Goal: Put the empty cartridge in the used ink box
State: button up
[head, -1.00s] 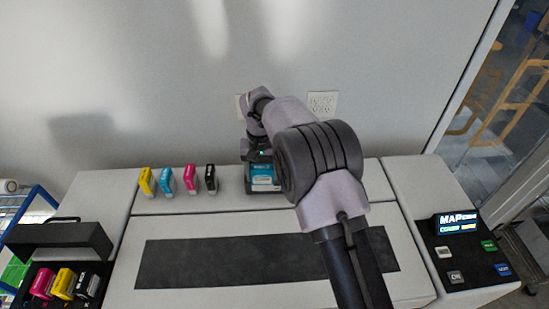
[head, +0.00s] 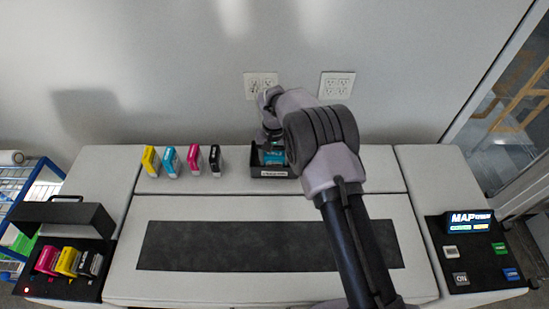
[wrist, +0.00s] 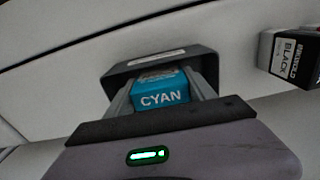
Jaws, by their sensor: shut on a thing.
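My gripper (wrist: 162,98) is shut on the cyan cartridge (wrist: 160,94), whose "CYAN" label faces the wrist camera. In the head view the cyan cartridge (head: 274,157) is at the opening of the dark used ink box (head: 270,173), which has a white label on its front. In the wrist view the box's dark wall (wrist: 150,64) shows just beyond the cartridge. The cartridge's lower part is hidden, so I cannot tell whether it touches the box floor. My arm hides the box's right side in the head view.
Yellow (head: 151,161), cyan (head: 170,161), magenta (head: 193,159) and black (head: 215,160) cartridges stand left of the box. An open cartridge bay (head: 92,226) holds magenta, yellow and black ones. A control panel (head: 476,251) is at right. The wall with outlets is behind.

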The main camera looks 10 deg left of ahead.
jog(key=shift+f, duration=0.1)
jog(key=o, duration=1.5)
